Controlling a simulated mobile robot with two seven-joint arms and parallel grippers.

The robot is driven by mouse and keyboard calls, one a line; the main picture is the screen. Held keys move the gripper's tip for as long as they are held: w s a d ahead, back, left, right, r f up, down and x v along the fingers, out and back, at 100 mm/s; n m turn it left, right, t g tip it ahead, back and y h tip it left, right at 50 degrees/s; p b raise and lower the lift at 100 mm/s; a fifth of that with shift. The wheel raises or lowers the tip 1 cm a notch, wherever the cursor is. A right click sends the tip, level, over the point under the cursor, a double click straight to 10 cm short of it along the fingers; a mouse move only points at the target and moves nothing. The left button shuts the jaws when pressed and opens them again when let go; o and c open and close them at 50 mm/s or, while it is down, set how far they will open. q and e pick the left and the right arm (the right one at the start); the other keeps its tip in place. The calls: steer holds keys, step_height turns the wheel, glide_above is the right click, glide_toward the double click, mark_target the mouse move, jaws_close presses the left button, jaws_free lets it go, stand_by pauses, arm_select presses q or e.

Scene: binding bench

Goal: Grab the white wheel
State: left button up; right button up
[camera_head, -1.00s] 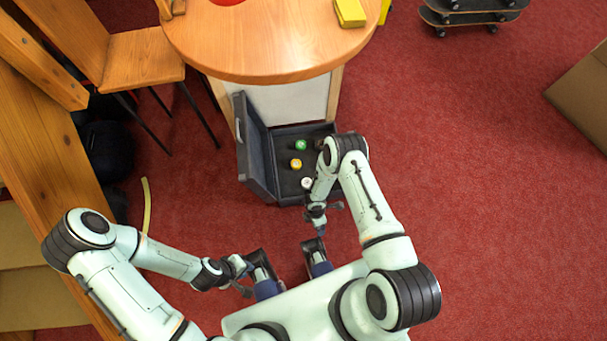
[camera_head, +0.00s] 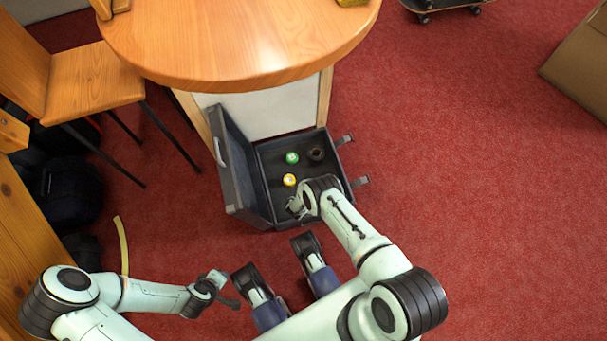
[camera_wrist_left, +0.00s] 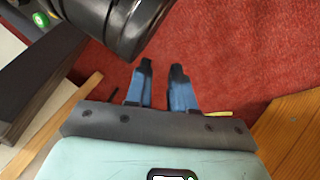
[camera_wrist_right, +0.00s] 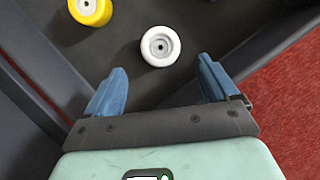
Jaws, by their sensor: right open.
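The white wheel (camera_wrist_right: 160,46) lies on the dark floor of an open case (camera_head: 262,160). In the right wrist view it is just beyond and between the fingertips, not touched. In the head view it is hidden behind my right arm. My right gripper (camera_wrist_right: 161,66) is wide open and empty, over the case's near part. My left gripper (camera_wrist_left: 161,68) is empty, its fingers apart by a narrow gap, over red carpet outside the case; it also shows in the head view (camera_head: 228,292).
A yellow wheel (camera_wrist_right: 90,8), a green wheel (camera_head: 292,158) and a dark wheel (camera_head: 316,154) lie in the case. Its raised lid (camera_head: 232,170) stands on the left. A round table (camera_head: 240,45) is behind, a chair (camera_head: 90,85) at left.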

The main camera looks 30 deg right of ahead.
steer(key=shift+w+d+f+b, duration=0.2)
steer(key=shift+w+f+b, duration=0.1)
steer(key=shift+f, duration=0.25)
steer(key=b+x, duration=0.3)
steer(key=x, duration=0.1)
steer(key=shift+w+d+f+b, duration=0.1)
steer(key=shift+d+f+b, duration=0.05)
steer(key=shift+d+b, duration=0.2)
arm_select(q)
steer(key=s+a+f+g, duration=0.1)
steer(key=s+f+g, duration=0.2)
steer(key=s+f, duration=0.3)
steer(key=s, duration=0.2)
steer(key=shift+s+a+f+n, duration=0.2)
steer(key=shift+s+f+n, duration=0.1)
arm_select(e)
steer(key=shift+c, duration=0.3)
steer(key=c, duration=1.1)
arm_select(q)
steer(key=shift+w, duration=0.1)
